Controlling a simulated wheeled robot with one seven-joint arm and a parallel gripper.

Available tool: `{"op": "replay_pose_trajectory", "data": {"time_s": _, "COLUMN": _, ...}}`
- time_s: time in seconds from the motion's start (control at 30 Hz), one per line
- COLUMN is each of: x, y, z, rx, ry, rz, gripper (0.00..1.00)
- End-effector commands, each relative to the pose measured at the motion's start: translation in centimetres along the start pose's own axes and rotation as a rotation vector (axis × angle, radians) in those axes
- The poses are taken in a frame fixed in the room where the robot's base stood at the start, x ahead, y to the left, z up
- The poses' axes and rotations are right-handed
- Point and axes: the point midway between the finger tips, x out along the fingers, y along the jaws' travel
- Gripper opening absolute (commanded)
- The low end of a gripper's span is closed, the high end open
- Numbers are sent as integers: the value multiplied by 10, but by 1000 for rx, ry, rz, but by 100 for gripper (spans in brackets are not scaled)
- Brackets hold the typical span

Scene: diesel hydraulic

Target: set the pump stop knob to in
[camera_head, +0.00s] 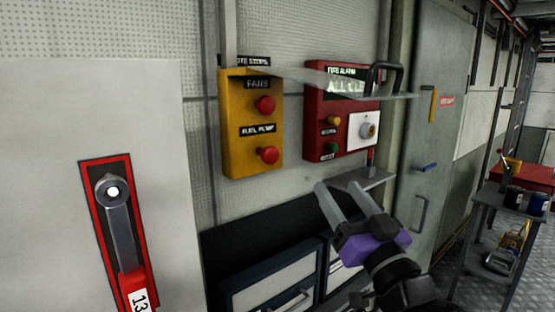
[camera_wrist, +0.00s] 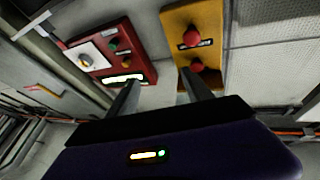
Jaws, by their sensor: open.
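The pump stop knob (camera_head: 268,155) is the lower red mushroom knob under the FUEL PUMP label on a yellow box (camera_head: 236,134). It stands out from the box face; how far it is pulled is hard to tell. In the wrist view, which is turned over, the pump knob (camera_wrist: 192,37) is the upper red one. The similar FANS knob (camera_head: 264,105) is above it in the head view. My gripper (camera_head: 338,185) is open and empty, right of and below the yellow box in the head view. Its fingers touch neither knob.
A red fire alarm box (camera_head: 318,125) with a lit display, buttons and a key switch is right of the yellow box. Dark drawers (camera_head: 270,290) stand below. A red-framed lever (camera_head: 120,235) is at left; a cart (camera_head: 480,195) at right.

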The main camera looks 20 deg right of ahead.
Motion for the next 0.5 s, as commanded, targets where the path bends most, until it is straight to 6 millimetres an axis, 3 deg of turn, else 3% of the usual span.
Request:
{"op": "replay_pose_trajectory", "data": {"time_s": 0.03, "x": 17, "y": -2, "z": -19, "rx": -5, "ry": 6, "rz": -21, "gripper": 59}}
{"op": "replay_pose_trajectory", "data": {"time_s": 0.1, "x": 36, "y": -7, "z": -36, "rx": -10, "ry": -7, "rz": -53, "gripper": 59}}
{"op": "replay_pose_trajectory", "data": {"time_s": 0.3, "x": 74, "y": -26, "z": -70, "rx": -37, "ry": -81, "rz": -149, "gripper": 59}}
{"op": "replay_pose_trajectory", "data": {"time_s": 0.4, "x": 83, "y": -38, "z": -71, "rx": -54, "ry": -156, "rz": -205, "gripper": 59}}
{"op": "replay_pose_trajectory", "data": {"time_s": 0.5, "x": 82, "y": -47, "z": -50, "rx": -57, "ry": -254, "rz": -250, "gripper": 59}}
